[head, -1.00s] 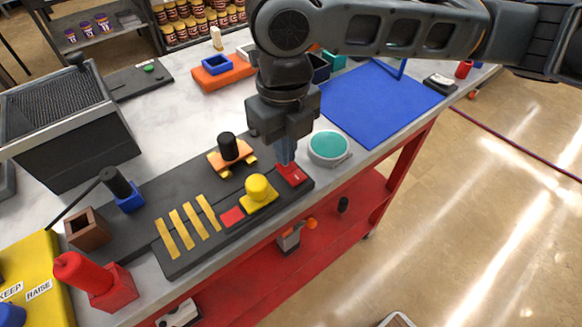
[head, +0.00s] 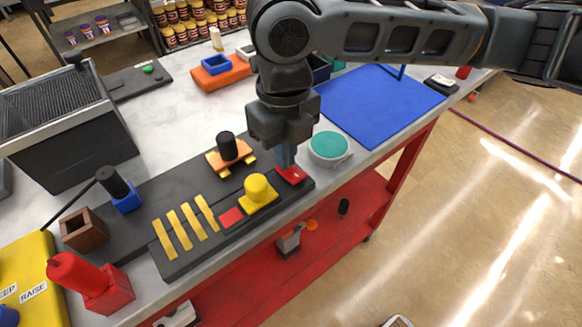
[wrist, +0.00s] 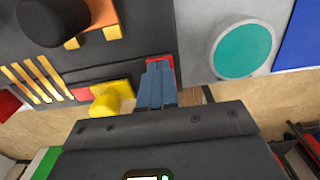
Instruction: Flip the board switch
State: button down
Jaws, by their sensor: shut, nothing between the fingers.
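The black board (head: 190,250) lies along the table's front edge. It bears yellow strips (head: 187,226), a red square (head: 231,217), a yellow knob (head: 257,188) and a red switch (head: 292,174) at its right end. My gripper (head: 285,160) points down with its blue-grey fingers together and empty, its tips at the red switch. In the wrist view the fingers (wrist: 157,85) cover much of the red switch (wrist: 160,61). Whether they touch it, and which way the switch is tipped, I cannot tell.
A black knob on an orange base (head: 229,152) stands behind the yellow knob. A round teal-topped container (head: 329,148) sits close to the right of my gripper. A blue mat (head: 380,103) lies farther right. The floor in front of the table is open.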

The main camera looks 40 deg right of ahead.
notch_tip(320, 180, up, 7)
jog(key=p, duration=0.5)
dwell(0.4)
dwell(0.4)
